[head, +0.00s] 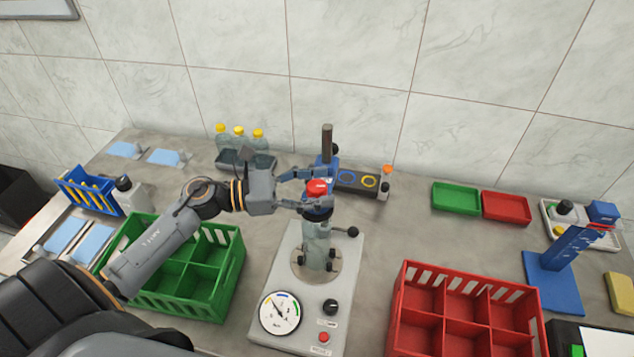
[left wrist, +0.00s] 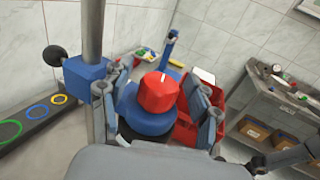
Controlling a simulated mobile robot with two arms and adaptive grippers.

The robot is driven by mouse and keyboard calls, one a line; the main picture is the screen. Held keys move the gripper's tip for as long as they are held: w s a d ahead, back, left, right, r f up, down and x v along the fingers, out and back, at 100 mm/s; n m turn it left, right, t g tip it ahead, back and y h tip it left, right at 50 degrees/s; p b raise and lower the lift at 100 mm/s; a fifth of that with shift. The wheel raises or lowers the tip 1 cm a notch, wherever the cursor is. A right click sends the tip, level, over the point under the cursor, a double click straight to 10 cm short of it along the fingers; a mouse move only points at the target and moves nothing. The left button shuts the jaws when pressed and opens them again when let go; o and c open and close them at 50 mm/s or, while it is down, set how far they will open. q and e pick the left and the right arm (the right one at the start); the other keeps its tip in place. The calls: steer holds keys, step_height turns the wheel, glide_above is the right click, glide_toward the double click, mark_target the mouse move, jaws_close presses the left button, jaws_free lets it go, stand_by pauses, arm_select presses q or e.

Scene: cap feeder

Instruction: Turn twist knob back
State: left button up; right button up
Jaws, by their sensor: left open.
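A red twist knob (head: 317,187) with a white mark sits on top of the blue head of a grey press-like device (head: 290,250). My left gripper (head: 301,187) comes in from the left, its fingers open on either side of the knob. In the left wrist view the red knob (left wrist: 160,92) stands upright between the two fingers (left wrist: 157,112) above a blue collar (left wrist: 150,118). Its white line shows on top. Gaps seem to show between fingers and knob; I cannot tell whether they touch. My right gripper is not seen.
A dark vertical post (head: 326,142) with a blue block rises close behind the knob. A side lever (head: 352,231) sticks out right below. A green crate (head: 225,275) stands left, a red crate (head: 415,300) right. A panel with coloured rings (head: 357,180) lies behind.

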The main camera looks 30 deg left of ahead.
arm_select(q)
steer(key=c, duration=1.2)
